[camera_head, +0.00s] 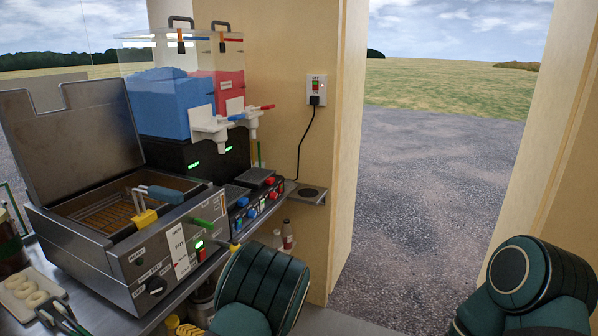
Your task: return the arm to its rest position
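Neither of my grippers is in view. A dark green, ribbed link of my arm (265,283) shows at the bottom centre, in front of the counter's right end. Another dark green link of mine (530,280) shows at the bottom right, in front of the open doorway. Whether either gripper holds anything is hidden.
A steel fryer (130,275) with its lid raised stands on the counter at left. Behind it is a drink dispenser with blue (158,105) and red (231,88) tanks. Ring-shaped sweets lie on a tray (18,307). The doorway (430,180) is clear.

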